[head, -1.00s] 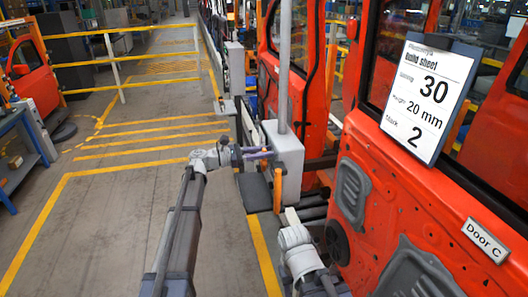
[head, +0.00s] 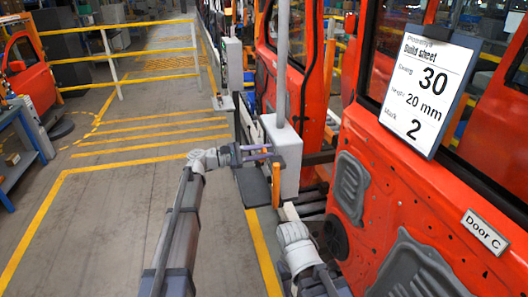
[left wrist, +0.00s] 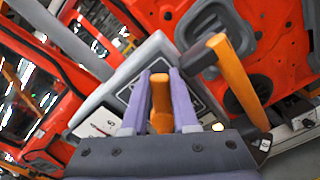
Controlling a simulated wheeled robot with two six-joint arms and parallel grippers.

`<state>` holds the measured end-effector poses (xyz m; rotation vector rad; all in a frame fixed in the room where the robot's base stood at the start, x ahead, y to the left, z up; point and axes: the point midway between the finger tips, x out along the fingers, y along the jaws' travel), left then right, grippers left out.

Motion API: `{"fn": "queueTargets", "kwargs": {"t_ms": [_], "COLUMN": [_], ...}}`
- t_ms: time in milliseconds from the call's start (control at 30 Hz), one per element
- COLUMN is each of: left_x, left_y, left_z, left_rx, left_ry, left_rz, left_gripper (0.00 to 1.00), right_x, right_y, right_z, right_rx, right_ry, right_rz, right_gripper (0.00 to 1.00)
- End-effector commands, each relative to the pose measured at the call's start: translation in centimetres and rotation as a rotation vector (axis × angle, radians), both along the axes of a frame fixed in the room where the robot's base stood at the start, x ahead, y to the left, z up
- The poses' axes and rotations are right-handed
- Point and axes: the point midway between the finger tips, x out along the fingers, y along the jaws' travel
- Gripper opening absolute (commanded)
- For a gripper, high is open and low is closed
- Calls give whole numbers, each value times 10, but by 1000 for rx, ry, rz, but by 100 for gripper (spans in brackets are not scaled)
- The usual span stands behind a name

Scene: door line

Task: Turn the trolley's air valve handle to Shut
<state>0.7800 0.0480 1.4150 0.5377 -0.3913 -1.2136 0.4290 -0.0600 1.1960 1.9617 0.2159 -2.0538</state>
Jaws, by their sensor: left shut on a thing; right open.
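The trolley's grey valve box (head: 285,160) stands at the foot of a grey post, beside the red door. My left gripper (head: 262,152) is at its left face. In the left wrist view, its two purple fingers (left wrist: 160,98) are shut on the orange valve handle (left wrist: 161,105), with a dark plate on the box behind it. White labels (left wrist: 98,122) show beside the plate, too blurred to read. The handle is mostly hidden by the fingers in the head view. My right gripper (head: 290,212) is low, near the rollers, open and apart from the box.
Red Door C (head: 400,210) with a build sheet (head: 430,92) is close on the right.

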Motion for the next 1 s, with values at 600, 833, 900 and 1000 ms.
{"fn": "queueTargets", "kwargs": {"t_ms": [600,833,900,1000], "left_x": [0,-1,-1,-1], "left_y": [0,0,0,2], "left_z": [-1,0,0,0], "left_rx": [2,2,2,1], "left_ry": [1,1,1,0], "left_rz": [-1,-1,-1,0], "left_gripper": [57,57,57,57], "right_x": [0,0,0,0], "right_y": [0,0,0,0], "right_z": [0,0,0,0], "right_rx": [0,0,0,0], "right_ry": [0,0,0,0], "right_rz": [0,0,0,0], "right_gripper": [50,50,50,50]}}
